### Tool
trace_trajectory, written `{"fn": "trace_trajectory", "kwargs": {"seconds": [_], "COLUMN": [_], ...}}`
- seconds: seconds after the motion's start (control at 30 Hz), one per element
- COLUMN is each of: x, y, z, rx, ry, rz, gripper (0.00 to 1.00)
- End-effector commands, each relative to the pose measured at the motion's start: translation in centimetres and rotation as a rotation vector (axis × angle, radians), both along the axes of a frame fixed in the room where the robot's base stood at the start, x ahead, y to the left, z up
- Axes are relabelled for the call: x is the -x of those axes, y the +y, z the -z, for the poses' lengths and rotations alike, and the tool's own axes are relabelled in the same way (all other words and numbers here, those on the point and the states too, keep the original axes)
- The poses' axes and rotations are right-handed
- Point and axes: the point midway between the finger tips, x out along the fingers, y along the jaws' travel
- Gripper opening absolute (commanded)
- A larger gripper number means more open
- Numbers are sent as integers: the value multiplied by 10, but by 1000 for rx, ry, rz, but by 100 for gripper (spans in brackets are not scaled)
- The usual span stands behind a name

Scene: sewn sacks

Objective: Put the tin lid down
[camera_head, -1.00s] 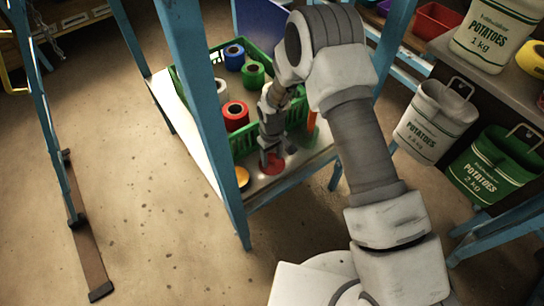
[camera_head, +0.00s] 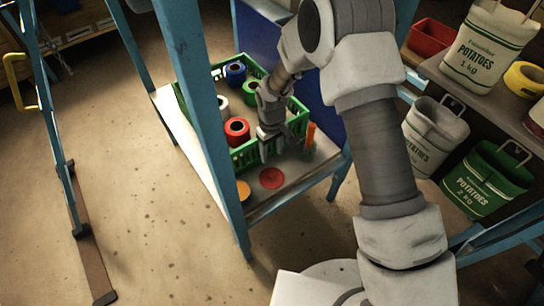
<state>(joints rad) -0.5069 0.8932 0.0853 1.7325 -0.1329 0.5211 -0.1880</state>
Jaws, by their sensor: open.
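A flat red disc, which looks like the tin lid (camera_head: 271,178), lies on the pale shelf (camera_head: 290,177) in front of the green crate. My gripper (camera_head: 274,152) is open and empty just above and behind the lid, apart from it, near the crate's front right side. An orange upright object (camera_head: 310,136) stands to the right of my gripper. A yellow-orange round piece (camera_head: 243,190) lies at the shelf's left edge, partly hidden by a blue post.
The green crate (camera_head: 246,154) holds several coloured rolls, including a red one (camera_head: 237,131). A blue post (camera_head: 205,120) rises in front of the shelf. Potato sacks, including a green one (camera_head: 487,180), are at the right. The floor at the left is mostly clear.

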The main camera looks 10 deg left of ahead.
Motion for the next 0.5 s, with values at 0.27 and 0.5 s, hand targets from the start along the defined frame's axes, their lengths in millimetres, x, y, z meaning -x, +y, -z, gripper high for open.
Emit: {"fn": "trace_trajectory", "kwargs": {"seconds": [0.27, 0.5], "x": [0, -10], "y": [0, -16], "z": [-7, -48], "rx": [1, -10], "ry": [1, -32], "rz": [0, 48], "gripper": [56, 56]}}
